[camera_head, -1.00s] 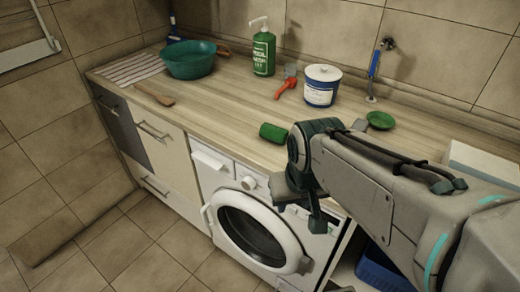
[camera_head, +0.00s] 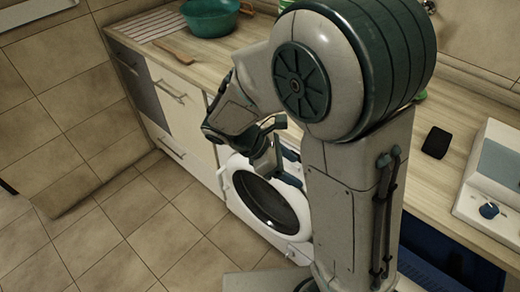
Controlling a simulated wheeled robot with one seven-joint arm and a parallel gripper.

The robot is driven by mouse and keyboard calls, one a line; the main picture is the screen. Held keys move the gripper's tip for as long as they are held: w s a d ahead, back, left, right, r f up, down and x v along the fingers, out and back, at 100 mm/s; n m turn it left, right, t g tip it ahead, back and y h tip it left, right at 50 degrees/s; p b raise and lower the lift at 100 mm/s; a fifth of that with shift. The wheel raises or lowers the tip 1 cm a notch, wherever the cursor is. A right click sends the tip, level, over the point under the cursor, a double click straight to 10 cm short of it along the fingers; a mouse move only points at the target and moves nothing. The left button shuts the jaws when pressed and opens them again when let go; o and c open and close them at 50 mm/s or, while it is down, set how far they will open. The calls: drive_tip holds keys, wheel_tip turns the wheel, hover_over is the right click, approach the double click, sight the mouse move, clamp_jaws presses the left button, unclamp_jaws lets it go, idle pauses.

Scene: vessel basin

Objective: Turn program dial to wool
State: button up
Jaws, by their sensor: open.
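The white washing machine (camera_head: 232,163) stands under the counter, with its round dark-glass door (camera_head: 268,203) shut. My gripper (camera_head: 266,146) is open just above the door, in front of the machine's control panel. The program dial cannot be seen; my gripper and arm cover most of the panel. Whether my fingers touch the dial cannot be told.
The wooden counter (camera_head: 455,185) holds a teal bowl (camera_head: 208,18) and a wooden spatula (camera_head: 173,51) at the left. At the right are a black object (camera_head: 436,142) and a pale box with a blue knob (camera_head: 489,210). Tiled floor (camera_head: 120,240) is free at lower left.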

drive_tip(key=w+a+f+n+t+h+b, duration=0.1)
drive_tip(key=w+a+f+n+t+h, duration=0.2)
drive_tip(key=a+f+n+t, duration=0.4)
drive_tip(key=w+a+f+n+t+h+b, duration=0.15)
drive_tip(key=a+f+n+t, duration=0.3)
drive_tip(key=a+n, duration=0.65)
drive_tip(key=r+p+x, duration=0.1)
drive_tip(key=r+x, duration=0.1)
drive_tip(key=x, duration=1.3)
drive_tip(key=shift+n, duration=0.4)
drive_tip(key=shift+d+h, duration=0.1)
drive_tip(key=shift+h, duration=0.15)
drive_tip(key=c, duration=1)
